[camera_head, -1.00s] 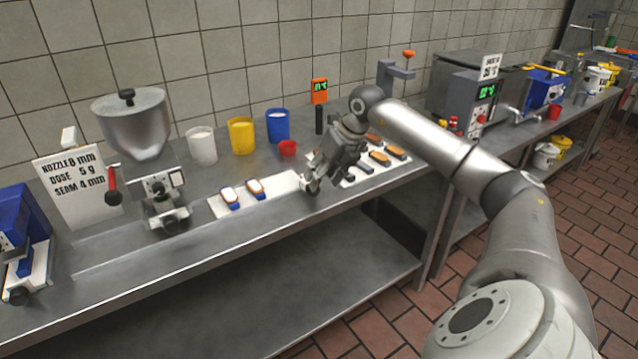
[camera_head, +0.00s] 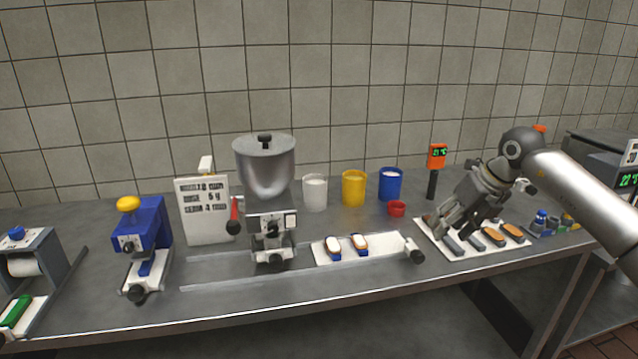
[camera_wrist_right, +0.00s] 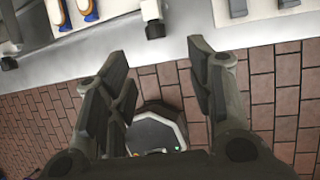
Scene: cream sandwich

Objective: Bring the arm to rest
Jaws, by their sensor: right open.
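My right gripper (camera_head: 462,222) is open and empty. In the head view it hangs over the left part of the white tray (camera_head: 422,226) with dark and orange-brown pieces. In the right wrist view its two fingers (camera_wrist_right: 165,105) stand wide apart, with brick-red floor tiles and part of my base between them. The bench edge and the filled pieces show at the top of that view. My right arm (camera_head: 590,195) comes in from the right edge. My left gripper is not in view.
A depositor with a steel hopper (camera_head: 265,165) stands mid-bench. Two cream-topped pieces (camera_head: 333,246) lie on a white strip (camera_head: 385,246). White (camera_head: 315,193), yellow (camera_head: 353,188) and blue (camera_head: 390,184) cups and an orange thermometer (camera_head: 437,157) stand behind. The bench front is clear.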

